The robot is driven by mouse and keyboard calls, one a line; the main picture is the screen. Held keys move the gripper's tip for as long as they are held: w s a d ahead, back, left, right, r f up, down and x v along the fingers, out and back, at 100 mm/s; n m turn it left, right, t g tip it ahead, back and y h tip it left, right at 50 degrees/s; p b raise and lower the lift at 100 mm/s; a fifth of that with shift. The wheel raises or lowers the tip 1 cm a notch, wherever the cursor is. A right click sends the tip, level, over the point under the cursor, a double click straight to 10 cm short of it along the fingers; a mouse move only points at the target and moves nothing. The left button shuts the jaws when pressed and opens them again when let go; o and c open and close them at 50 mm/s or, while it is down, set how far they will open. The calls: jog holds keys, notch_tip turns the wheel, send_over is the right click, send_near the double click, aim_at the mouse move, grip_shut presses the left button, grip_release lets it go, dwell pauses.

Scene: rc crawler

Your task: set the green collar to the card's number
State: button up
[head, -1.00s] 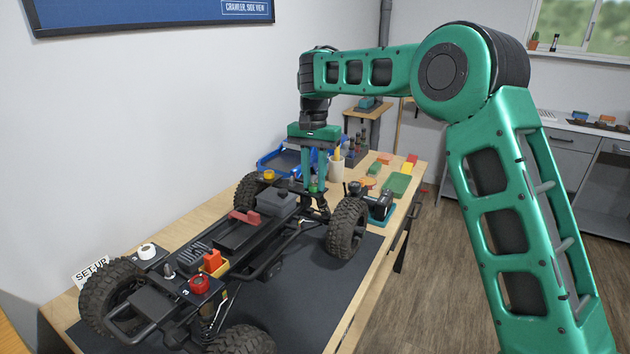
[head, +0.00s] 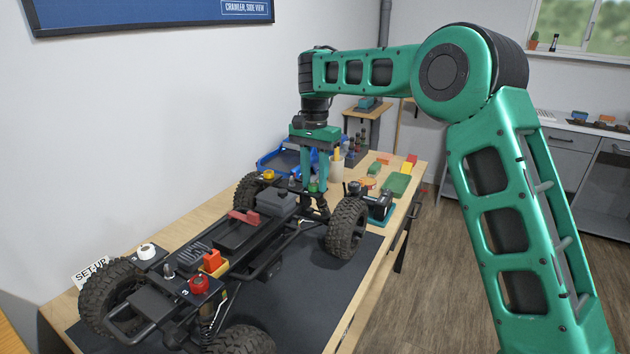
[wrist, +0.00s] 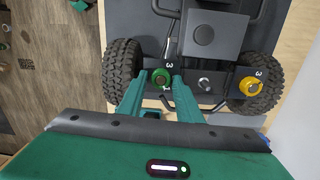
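The green collar (head: 314,186) sits on a shock mount at the far end of the crawler (head: 232,238). In the wrist view the collar (wrist: 161,78) has a white 3 printed beside it, and a second mark, hard to read, near my fingers. My gripper (head: 315,180) points down over the collar. In the wrist view my gripper's fingers (wrist: 161,80) stand on both sides of the collar, apart, with what looks like a narrow gap. The SET-UP card (head: 92,272) stands by the wall at left; its number is not readable.
A yellow collar (wrist: 249,86) sits across the same end, with a post (wrist: 205,84) between. Red (head: 198,284) and white (head: 147,251) collars are at the near end. Tires (head: 347,228) stand close by. A blue tray (head: 272,163) lies behind the crawler.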

jog(key=shift+o, duration=0.4)
jog(key=shift+a, duration=0.1)
jog(key=shift+r, duration=0.25)
notch_tip(320, 180, up, 10)
jog(key=shift+w, duration=0.35)
jog(key=shift+d+r, duration=0.15)
jog(key=shift+d, duration=0.05)
jog(key=s+d+h, duration=0.1)
jog(key=s+d, duration=0.9)
jog(key=d, duration=0.5)
jog(key=s+d, duration=0.9)
jog(key=d, duration=0.5)
jog(key=s+d+f, duration=0.2)
jog(key=s+f, duration=0.2)
jog(key=s, duration=0.5)
jog(key=s+d+f, duration=0.2)
jog(key=s+f, duration=0.3)
jog(key=s, duration=0.4)
jog(key=s+d+f+n+y, duration=0.1)
jog(key=s+d+f, duration=0.1)
jog(key=s+f, duration=0.3)
jog(key=s, duration=0.4)
jog(key=shift+s+t, duration=0.2)
jog(key=shift+t, duration=0.1)
